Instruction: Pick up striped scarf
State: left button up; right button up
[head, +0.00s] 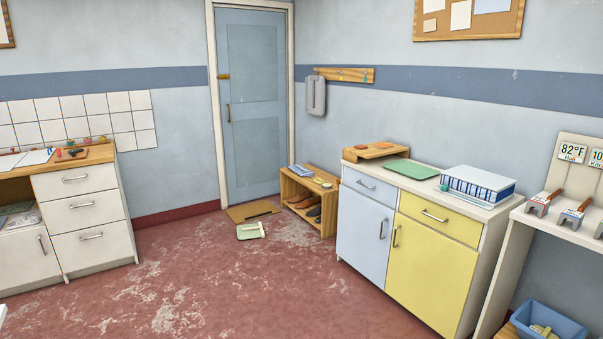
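A small blue-and-white striped item (300,170) lies on top of the low wooden shoe bench (326,228) by the door. It may be the striped scarf, but it is too small to tell. No other scarf is clear in view. Neither of my grippers is in view.
Shoes (302,201) sit inside the bench. A pale green dustpan (250,231) lies on the floor by a doormat (240,212). A blue-and-yellow cabinet (430,262) stands to the right, drawers (82,206) to the left. The red floor (220,290) between is clear.

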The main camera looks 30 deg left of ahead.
aim_at(300, 171)
jog(key=i+j+u, duration=0.65)
jog(key=i+u, duration=0.15)
jog(key=i+j+u, duration=0.1)
jog(key=i+u, duration=0.3)
jog(key=i, duration=0.15)
jog(key=i+u, duration=0.1)
jog(key=i, duration=2.15)
jog(key=i+z, duration=0.15)
jog(key=i, duration=0.45)
jog(key=i+j+z, duration=0.1)
jog(key=i, duration=0.45)
jog(key=i+j+z, duration=0.15)
jog(key=i+j, duration=0.15)
jog(key=i, duration=0.25)
